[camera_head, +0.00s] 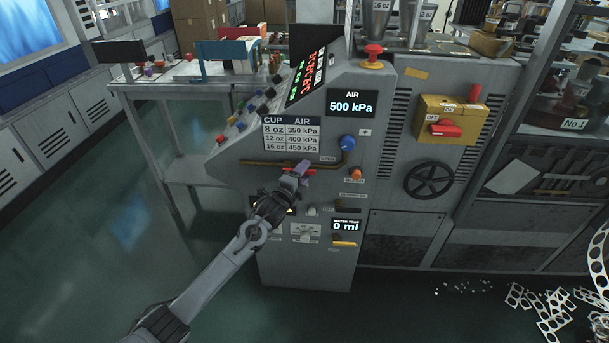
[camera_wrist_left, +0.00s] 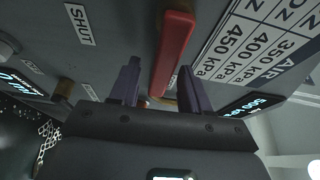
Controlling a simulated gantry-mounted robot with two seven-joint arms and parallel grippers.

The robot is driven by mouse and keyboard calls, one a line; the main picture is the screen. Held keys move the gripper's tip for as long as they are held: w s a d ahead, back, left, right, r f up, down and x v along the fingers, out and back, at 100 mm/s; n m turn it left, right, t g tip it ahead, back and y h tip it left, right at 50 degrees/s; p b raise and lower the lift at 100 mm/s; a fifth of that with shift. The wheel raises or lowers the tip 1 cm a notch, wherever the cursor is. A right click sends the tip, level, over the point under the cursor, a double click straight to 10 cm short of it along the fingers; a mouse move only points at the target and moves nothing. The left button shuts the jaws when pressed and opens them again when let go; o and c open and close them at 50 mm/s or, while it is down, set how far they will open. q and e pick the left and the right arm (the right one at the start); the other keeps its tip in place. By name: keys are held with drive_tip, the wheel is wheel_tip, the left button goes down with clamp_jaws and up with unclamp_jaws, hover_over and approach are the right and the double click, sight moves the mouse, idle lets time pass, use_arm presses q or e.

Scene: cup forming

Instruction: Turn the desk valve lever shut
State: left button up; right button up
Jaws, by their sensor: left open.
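The red valve lever (camera_head: 285,172) is on the front of the grey desk machine, partly hidden behind my left gripper (camera_head: 298,172). It lies along a brass pipe (camera_head: 262,163), with an "OPEN" label (camera_head: 328,159) to its upper right. In the left wrist view the lever (camera_wrist_left: 174,50) stretches away from between the two spread purple-grey fingers of my left gripper (camera_wrist_left: 160,85). A "SHUT" label (camera_wrist_left: 80,24) shows to its left there. The left gripper is open around the lever; I cannot tell whether a finger touches it. My right gripper is not in view.
The air display (camera_head: 351,105) reads 500 kPa, above a blue knob (camera_head: 347,142). A pressure table (camera_head: 291,137) sits above the pipe. An orange knob (camera_head: 355,174) is close right of the gripper. A black handwheel (camera_head: 429,180) is further right. Floor at left is clear.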

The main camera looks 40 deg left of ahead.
use_arm(q)
drive_tip(key=shift+w+a, duration=0.1)
drive_tip(key=shift+w, duration=0.3)
drive_tip(key=shift+c, duration=0.5)
clamp_jaws()
